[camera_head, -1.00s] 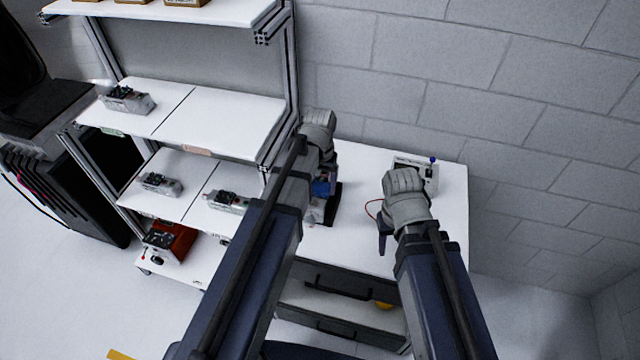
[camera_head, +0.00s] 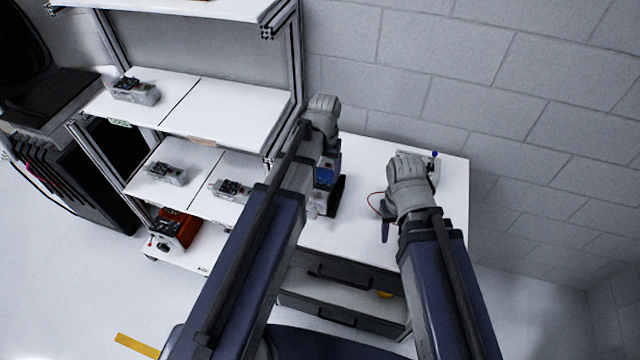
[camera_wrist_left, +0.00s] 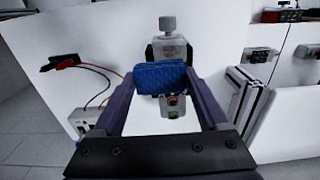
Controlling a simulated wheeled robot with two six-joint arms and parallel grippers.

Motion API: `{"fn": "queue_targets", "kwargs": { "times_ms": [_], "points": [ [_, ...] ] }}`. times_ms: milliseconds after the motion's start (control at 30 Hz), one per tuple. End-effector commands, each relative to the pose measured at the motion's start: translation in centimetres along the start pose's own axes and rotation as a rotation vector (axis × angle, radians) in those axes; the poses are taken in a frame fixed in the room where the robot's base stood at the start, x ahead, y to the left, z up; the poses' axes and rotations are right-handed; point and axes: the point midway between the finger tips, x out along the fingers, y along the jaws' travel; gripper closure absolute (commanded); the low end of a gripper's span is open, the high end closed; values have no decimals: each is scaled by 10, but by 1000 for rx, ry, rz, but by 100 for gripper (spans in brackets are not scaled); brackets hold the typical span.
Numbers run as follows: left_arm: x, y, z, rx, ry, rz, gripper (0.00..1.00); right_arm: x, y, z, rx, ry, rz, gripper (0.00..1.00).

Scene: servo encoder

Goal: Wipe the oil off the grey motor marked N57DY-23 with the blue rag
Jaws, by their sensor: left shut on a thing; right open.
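The blue rag (camera_wrist_left: 160,78) is pinched between the fingers of my left gripper (camera_wrist_left: 162,74), which is shut on it. The rag also shows in the head view (camera_head: 327,168), partly hidden by my left arm. The grey motor (camera_wrist_left: 173,47) stands on the white bench behind the rag, with a round grey knob on top. The rag covers its middle; I cannot tell whether they touch. Its marking and any oil are not readable. My right gripper (camera_head: 386,230) is open and empty over the bench's right side.
The white bench (camera_head: 345,235) is clear in front, with drawers below. A small device with a red cable (camera_wrist_left: 88,122) stands beyond my right gripper. A shelf rack (camera_head: 230,110) with several grey units stands on the left. A brick wall (camera_head: 480,80) closes the back.

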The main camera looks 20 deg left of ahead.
Motion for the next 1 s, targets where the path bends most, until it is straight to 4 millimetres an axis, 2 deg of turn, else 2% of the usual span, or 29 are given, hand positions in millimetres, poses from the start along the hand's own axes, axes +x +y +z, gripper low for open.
{"fn": "queue_targets", "kwargs": {
  "times_ms": [267,800,1000],
  "points": [
    [9,-2,0,0,0,0,68,9,-1,0,1,-2,-1,50],
    [58,-18,3,-1,0,-1,68,58,-6,-3,3,0,-1,50],
    [62,-20,3,0,0,-2,68,62,-6,-4,2,0,0,50]
  ]
}}
